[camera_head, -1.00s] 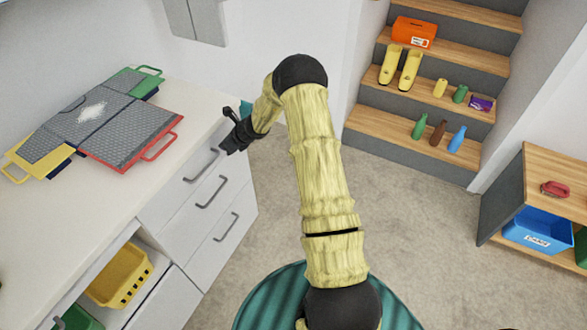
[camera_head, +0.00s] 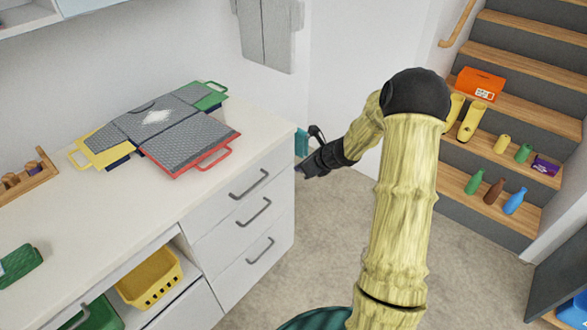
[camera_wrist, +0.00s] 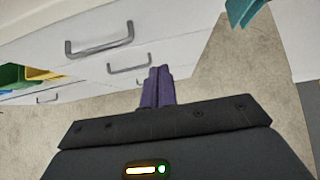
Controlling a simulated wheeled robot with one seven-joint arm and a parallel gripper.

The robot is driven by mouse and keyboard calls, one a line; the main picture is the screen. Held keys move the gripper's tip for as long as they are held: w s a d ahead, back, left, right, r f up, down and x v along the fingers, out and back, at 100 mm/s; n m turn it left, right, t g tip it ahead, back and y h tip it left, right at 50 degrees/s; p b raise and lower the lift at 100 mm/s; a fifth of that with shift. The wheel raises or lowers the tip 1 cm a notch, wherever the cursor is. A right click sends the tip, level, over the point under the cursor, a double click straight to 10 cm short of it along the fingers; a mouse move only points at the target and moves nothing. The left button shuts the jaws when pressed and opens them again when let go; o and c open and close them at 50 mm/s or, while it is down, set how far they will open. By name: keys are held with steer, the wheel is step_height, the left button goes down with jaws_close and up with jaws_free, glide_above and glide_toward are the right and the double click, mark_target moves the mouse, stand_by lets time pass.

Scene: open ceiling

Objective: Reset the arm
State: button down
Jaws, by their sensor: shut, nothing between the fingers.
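My arm, pale yellow with a black elbow, rises from the lower middle of the head view and bends left. My gripper (camera_head: 306,170) hangs just off the right end of the white counter, near the drawer unit, over the floor. In the wrist view my gripper (camera_wrist: 158,72) shows two purple fingers together, with nothing between them. The fingers point toward the white drawer fronts (camera_wrist: 180,50) and the carpet.
The white counter (camera_head: 75,215) holds grey folding boards (camera_head: 190,140) with coloured handles. Drawers with grey handles (camera_head: 253,212) face the floor. A yellow basket (camera_head: 150,280) sits below the counter. Stairs at right hold an orange box (camera_head: 480,85) and bottles. Carpet (camera_head: 320,240) is clear.

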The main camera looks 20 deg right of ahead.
steer(key=s+a+r+n+g+h+p, duration=0.1)
steer(key=s+a+r+n+p, duration=0.1)
steer(key=s+r+n, duration=0.4)
steer(key=s+a+r+n+g+h+p, duration=0.2)
steer(key=s+r+n, duration=0.4)
steer(key=s+n, duration=0.6)
steer(key=s+a+r+n+g+h+p, duration=0.2)
steer(key=s+r+n+p, duration=0.3)
steer(key=s+n, duration=0.5)
steer(key=shift+a+r+n, duration=0.65)
steer(key=shift+a+n, duration=0.05)
steer(key=shift+a, duration=0.2)
